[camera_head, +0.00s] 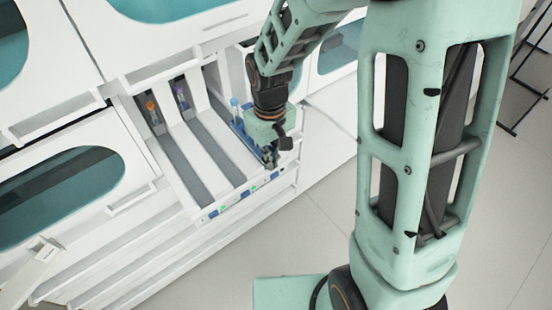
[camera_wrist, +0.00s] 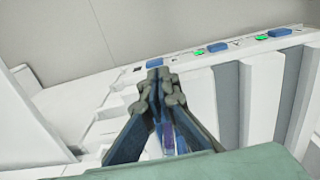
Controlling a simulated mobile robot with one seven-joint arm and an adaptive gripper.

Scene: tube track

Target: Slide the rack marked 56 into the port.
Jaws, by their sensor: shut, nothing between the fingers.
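The loading bay (camera_head: 218,165) is a white drawer-like unit with parallel grey lanes. An orange-capped tube (camera_head: 151,106) and a purple-capped tube (camera_head: 181,92) stand at the far ends of two lanes. Blue-capped tubes (camera_head: 235,103) show beside my wrist in the rightmost lane, partly hidden. No number 56 is legible, so I cannot tell which rack bears it. My gripper (camera_head: 270,158) is low over the right lane near its front end. In the wrist view my gripper (camera_wrist: 158,78) has its fingers together and empty. A bluish tube-like shape (camera_wrist: 180,142) shows behind the fingers.
Blue markers and green lights line the bay's front edge (camera_head: 240,196). White cabinets with teal windows (camera_head: 60,185) flank the bay on the left. A flat white surface (camera_head: 330,125) lies to its right. The floor (camera_head: 290,245) in front is clear.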

